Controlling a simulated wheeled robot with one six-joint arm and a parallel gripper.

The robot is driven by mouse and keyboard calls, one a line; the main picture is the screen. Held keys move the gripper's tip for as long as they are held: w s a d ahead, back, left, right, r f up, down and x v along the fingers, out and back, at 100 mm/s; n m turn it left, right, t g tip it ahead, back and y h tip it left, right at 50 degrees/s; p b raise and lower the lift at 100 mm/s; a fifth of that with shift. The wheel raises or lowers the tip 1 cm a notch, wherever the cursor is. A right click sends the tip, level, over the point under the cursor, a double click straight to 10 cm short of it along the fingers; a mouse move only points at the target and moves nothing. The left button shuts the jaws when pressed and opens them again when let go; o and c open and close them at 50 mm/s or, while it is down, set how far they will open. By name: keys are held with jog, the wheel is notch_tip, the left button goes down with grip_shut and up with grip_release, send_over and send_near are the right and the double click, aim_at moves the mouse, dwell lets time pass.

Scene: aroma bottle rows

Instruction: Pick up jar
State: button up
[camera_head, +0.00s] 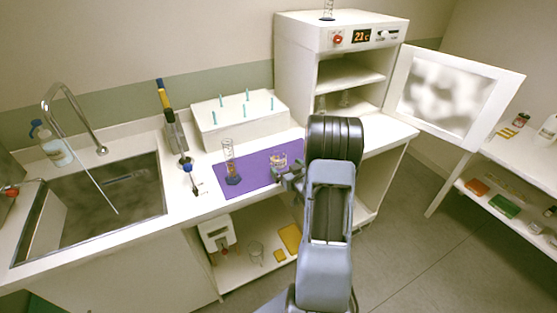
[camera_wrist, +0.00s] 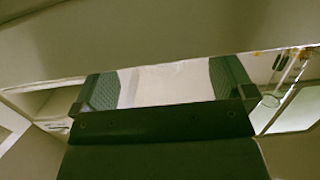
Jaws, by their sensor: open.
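My gripper (camera_head: 286,178) is beside the front right edge of the purple mat (camera_head: 258,178), close to a clear glass beaker (camera_head: 279,160) on the mat. In the wrist view my gripper (camera_wrist: 165,86) shows two dark fingers spread apart, with only a pale surface between them. A small jar with a reddish cap (camera_head: 521,119) stands on the right-hand counter, far from my gripper. I cannot tell whether this is the jar of the task. Glass vessels (camera_head: 344,98) in the open white cabinet are partly hidden by my arm.
A measuring cylinder (camera_head: 231,163) stands on the mat's left. A white rack with blue pegs (camera_head: 236,126) is behind it. The sink (camera_head: 95,210) is at left. The open cabinet door (camera_head: 455,92) juts out at right. Floor (camera_head: 430,240) at right is clear.

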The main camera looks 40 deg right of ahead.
aim_at(282, 164)
jog(key=shift+p+x, duration=0.8)
jog(key=shift+x, duration=1.85)
jog(key=shift+r, duration=0.1)
jog(key=c, duration=1)
jog(key=shift+r, duration=0.1)
